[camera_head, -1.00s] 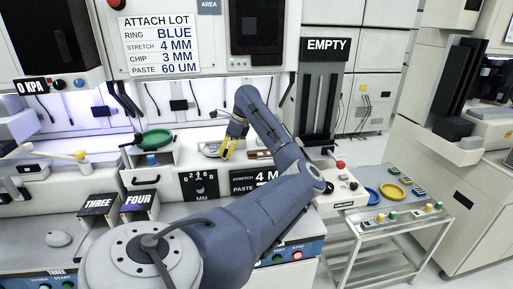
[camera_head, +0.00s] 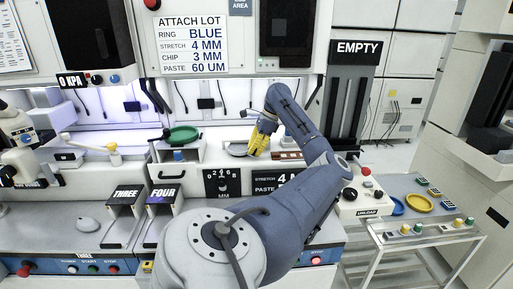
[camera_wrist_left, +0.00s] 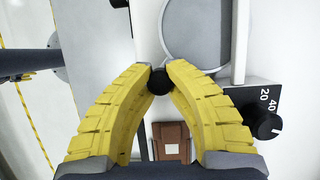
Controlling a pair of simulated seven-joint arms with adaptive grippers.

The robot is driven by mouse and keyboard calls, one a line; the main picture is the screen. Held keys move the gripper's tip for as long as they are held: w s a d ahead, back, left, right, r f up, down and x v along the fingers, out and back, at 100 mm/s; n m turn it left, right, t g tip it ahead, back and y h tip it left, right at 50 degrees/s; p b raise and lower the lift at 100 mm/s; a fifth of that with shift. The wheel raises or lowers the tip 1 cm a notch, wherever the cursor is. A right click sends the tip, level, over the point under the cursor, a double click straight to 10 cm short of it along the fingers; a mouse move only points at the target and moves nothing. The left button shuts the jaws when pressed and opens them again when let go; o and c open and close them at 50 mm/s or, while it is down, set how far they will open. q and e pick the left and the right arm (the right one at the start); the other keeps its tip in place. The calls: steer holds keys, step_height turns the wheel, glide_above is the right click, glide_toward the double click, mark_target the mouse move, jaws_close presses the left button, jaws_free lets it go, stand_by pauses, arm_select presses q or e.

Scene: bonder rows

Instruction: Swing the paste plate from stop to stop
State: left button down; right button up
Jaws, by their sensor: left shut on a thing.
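The paste plate appears as a round grey disc with a pale rim (camera_wrist_left: 200,32) at the top of the left wrist view. In the head view a pale rounded part (camera_head: 236,148) shows beside the fingers on the bench. My left gripper (camera_head: 258,150) reaches down there with yellow fingers. In the left wrist view its fingertips (camera_wrist_left: 159,72) are shut on a small black knob (camera_wrist_left: 159,82) at the disc's lower left edge. Whether the knob joins the disc is hidden by the fingers. My right gripper is in neither view.
A black dial (camera_wrist_left: 264,126) marked 20 and 40 sits right of the fingers. A brown block (camera_wrist_left: 171,142) lies below the knob.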

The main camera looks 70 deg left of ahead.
arm_select(q)
steer(key=shift+s, duration=0.15)
steer(key=c, duration=1.4)
jaws_free()
steer(key=shift+s+a, duration=0.1)
steer(key=shift+c, duration=0.2)
steer(key=shift+o, duration=1.3)
steer(key=v, duration=1.2)
